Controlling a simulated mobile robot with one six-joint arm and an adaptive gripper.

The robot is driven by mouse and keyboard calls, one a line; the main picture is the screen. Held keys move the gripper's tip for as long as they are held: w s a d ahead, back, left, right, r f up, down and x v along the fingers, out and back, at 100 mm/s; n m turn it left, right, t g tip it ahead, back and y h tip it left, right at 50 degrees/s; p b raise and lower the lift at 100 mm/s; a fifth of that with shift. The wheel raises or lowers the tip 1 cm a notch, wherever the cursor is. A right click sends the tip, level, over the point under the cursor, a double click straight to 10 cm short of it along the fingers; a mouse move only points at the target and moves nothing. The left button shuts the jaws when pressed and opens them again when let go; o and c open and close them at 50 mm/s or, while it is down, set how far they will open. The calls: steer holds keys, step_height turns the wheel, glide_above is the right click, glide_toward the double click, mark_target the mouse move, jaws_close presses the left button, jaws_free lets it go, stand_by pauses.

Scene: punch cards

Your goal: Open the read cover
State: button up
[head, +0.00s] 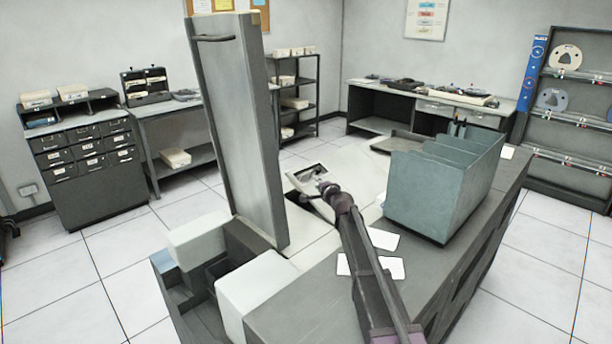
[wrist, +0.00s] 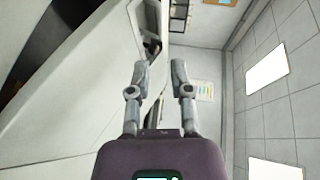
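The card machine has a pale top (head: 350,172) with a small dark opening (head: 308,173). A tall grey panel (head: 240,130) with a dark handle near its top stands upright at the machine's left. Which part is the read cover I cannot tell for certain. My gripper (head: 322,186) is low over the pale top, beside the opening, to the right of the tall panel. In the wrist view my gripper (wrist: 162,68) has its two fingers apart. A pale part with a dark, handle-like recess (wrist: 152,42) shows just beyond the fingertips; contact cannot be judged.
A grey-green card rack (head: 440,190) stands on the dark counter to the right of my arm. White cards (head: 383,239) lie on the counter beside my arm. A white block (head: 258,285) is at the front left. Tiled floor surrounds the machine.

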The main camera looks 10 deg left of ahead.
steer(key=b+x, duration=0.2)
steer(key=x, duration=1.1)
jaws_close()
